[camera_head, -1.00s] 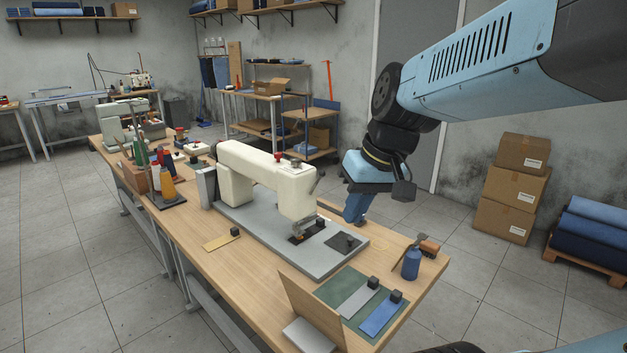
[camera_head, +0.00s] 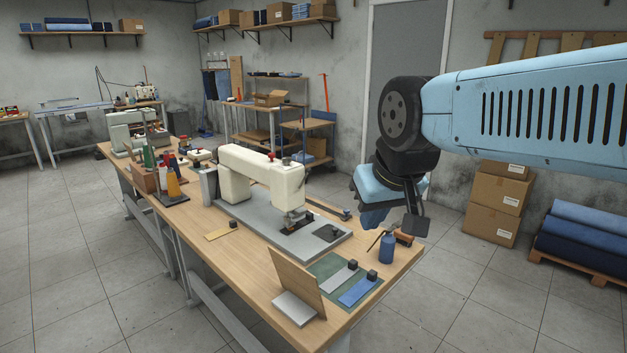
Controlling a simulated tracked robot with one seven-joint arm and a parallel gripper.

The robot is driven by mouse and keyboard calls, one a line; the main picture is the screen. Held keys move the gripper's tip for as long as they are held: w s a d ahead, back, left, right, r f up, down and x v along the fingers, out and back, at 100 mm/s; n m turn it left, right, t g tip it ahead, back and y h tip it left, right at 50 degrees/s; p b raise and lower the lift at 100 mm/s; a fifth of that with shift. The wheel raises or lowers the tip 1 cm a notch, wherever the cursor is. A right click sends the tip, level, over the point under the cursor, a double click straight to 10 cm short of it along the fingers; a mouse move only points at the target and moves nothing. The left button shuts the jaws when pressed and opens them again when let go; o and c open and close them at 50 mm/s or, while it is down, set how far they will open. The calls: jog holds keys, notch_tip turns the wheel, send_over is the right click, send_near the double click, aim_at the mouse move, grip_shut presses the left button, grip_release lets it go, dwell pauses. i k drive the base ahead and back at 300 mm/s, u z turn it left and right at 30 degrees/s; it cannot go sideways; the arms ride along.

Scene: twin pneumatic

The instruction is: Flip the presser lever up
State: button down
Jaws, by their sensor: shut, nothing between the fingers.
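The cream sewing machine (camera_head: 262,172) stands on a grey base plate (camera_head: 262,238) on the wooden table, its needle end facing the front right. A small thin piece (camera_head: 305,156) at the right end of its head may be the presser lever; it is too small to tell its position for sure. My gripper (camera_head: 372,220) hangs to the right of the machine head, apart from it, pointing down over the table's right edge. Its fingers are shut and empty, partly hidden by my wrist.
A blue bottle (camera_head: 387,248) and an orange-brown object (camera_head: 403,238) stand near the table's right corner below my gripper. A green mat (camera_head: 333,268) with fabric strips and an upright board (camera_head: 296,278) are in front. Thread spools (camera_head: 172,182) stand left.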

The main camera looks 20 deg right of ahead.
aim_at(308, 170)
jog(key=z, duration=1.35)
jog(key=i, duration=0.1)
jog(key=u, duration=3.05)
jog(key=k, duration=0.8)
jog(key=z, duration=1.45)
jog(key=i, duration=1)
jog(key=z, duration=0.05)
